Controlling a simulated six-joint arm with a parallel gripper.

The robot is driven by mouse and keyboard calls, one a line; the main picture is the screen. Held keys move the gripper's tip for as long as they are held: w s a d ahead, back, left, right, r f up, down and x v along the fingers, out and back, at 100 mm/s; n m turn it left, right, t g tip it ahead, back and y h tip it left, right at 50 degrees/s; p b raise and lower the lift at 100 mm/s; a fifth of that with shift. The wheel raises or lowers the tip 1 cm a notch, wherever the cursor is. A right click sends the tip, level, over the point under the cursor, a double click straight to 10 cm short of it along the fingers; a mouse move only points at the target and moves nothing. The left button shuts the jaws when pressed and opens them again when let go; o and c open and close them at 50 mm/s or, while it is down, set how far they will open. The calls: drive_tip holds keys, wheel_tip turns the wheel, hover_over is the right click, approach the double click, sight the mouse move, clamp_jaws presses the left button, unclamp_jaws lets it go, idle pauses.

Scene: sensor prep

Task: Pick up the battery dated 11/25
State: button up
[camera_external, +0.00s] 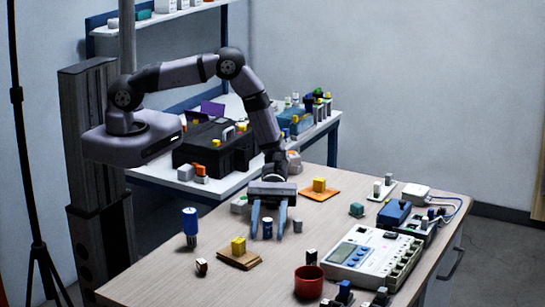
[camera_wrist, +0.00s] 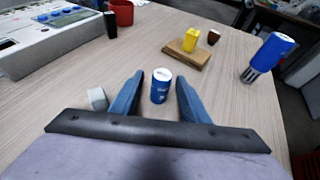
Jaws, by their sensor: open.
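My gripper (camera_external: 268,235) is low over the wooden table, pointing down, with its two blue fingers apart. It also shows in the wrist view (camera_wrist: 160,79). A small blue cylinder with a white top, which looks like a battery (camera_wrist: 160,88), stands upright between the fingers, with a gap on each side. It also shows in the external view (camera_external: 267,228). Print on its side is too small to read, so I cannot tell its date. A grey cylinder (camera_wrist: 97,98) is just outside the left finger in the wrist view. A small dark brown cylinder (camera_wrist: 213,37) is farther off.
A yellow block sits on a wooden board (camera_wrist: 180,54). A larger blue-and-silver cylinder (camera_wrist: 268,56) stands to its right. A red cup (camera_external: 309,282) and a white instrument with blue buttons (camera_external: 372,255) occupy the table's right side. The tabletop around the fingers is mostly clear.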

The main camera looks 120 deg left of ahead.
sight(268, 219)
drive_tip(key=shift+c, duration=0.7)
clamp_jaws()
drive_tip(key=shift+r, duration=0.15)
drive_tip(key=shift+r+b, duration=1.05)
drive_tip(key=shift+r, duration=3.85)
